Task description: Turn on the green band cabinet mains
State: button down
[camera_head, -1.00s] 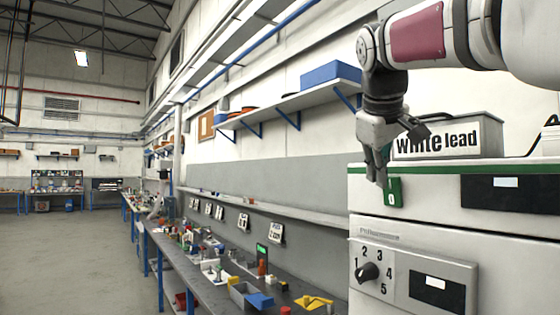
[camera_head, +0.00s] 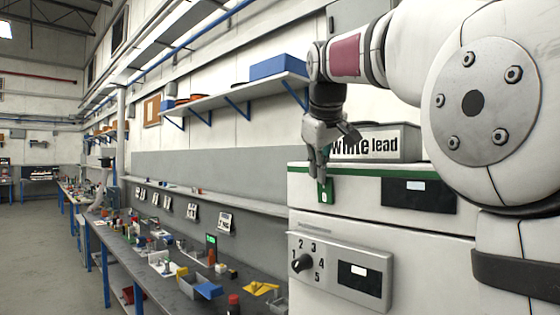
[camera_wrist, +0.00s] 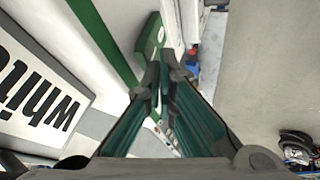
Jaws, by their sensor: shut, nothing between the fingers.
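The green band cabinet (camera_head: 385,222) is white with a green stripe (camera_head: 350,172) along its top edge. Its mains switch is a small green plate (camera_head: 326,193) at the top left of the front, with a small pale mark too small to read now. My gripper (camera_head: 319,174) is shut and empty, pointing down over the upper part of the plate; I cannot tell whether it touches. In the wrist view, the fingertips (camera_wrist: 160,72) are together, with the green switch block (camera_wrist: 150,38) just beyond them and the green stripe (camera_wrist: 102,42) to the left.
A "White lead" box (camera_head: 385,143) stands on the cabinet near my gripper. A lower panel has a black numbered dial (camera_head: 302,263) and a dark display (camera_head: 360,278). A cluttered workbench (camera_head: 170,290) runs along the wall; the floor at left (camera_head: 40,255) is clear.

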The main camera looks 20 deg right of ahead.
jog(key=shift+d+r+p, duration=0.25)
jog(key=shift+d+p, duration=0.1)
jog(key=shift+p, duration=0.55)
jog(key=shift+r, duration=0.1)
jog(key=shift+r+p, duration=0.6)
jog(key=shift+p, duration=0.15)
jog(key=shift+w, duration=0.1)
jog(key=shift+a, duration=0.1)
